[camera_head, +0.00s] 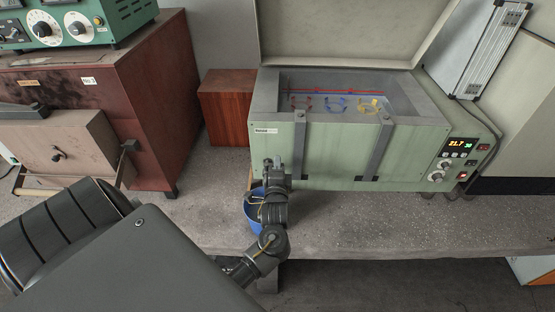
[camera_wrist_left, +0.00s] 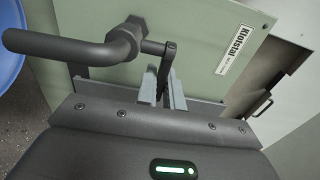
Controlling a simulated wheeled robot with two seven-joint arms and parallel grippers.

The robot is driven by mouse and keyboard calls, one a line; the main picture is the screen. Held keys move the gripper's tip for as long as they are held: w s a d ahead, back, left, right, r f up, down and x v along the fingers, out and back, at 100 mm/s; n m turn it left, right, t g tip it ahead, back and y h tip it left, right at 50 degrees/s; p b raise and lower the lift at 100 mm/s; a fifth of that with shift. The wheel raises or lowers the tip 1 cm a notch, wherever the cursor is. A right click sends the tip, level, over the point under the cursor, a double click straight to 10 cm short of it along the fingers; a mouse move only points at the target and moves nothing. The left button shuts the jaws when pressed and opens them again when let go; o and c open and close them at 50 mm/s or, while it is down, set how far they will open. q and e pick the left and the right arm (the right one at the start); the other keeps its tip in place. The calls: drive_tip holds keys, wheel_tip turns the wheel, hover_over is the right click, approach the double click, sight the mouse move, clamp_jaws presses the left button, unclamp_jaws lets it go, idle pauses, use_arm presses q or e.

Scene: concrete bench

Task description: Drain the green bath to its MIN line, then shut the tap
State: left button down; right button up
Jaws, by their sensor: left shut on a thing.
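The pale green bath (camera_head: 340,160) stands on the bench with its lid up. A red and a blue line run along its inner back wall; I cannot make out the water level. The tap (camera_wrist_left: 75,47) sticks out from the bath's front, with its dark spout at the left in the left wrist view. My left gripper (camera_head: 271,177) is at the bath's lower left front. In the left wrist view its fingers (camera_wrist_left: 163,92) are shut on the tap lever (camera_wrist_left: 168,62). A blue bucket (camera_head: 251,214) stands below, partly hidden by my arm. My right gripper is out of view.
Red, blue and yellow clips (camera_head: 374,102) show inside the bath. Its control panel (camera_head: 459,160) is at the right, with a lit display. A reddish-brown block (camera_head: 228,107) and a brown cabinet (camera_head: 160,90) stand left. The bench front right is clear.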

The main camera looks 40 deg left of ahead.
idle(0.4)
use_arm(q)
drive_tip(key=c, duration=1.5)
unclamp_jaws()
drive_tip(key=b+v, duration=0.2)
drive_tip(key=v, duration=0.8)
drive_tip(key=shift+s+d, duration=0.25)
drive_tip(key=shift+s, duration=0.05)
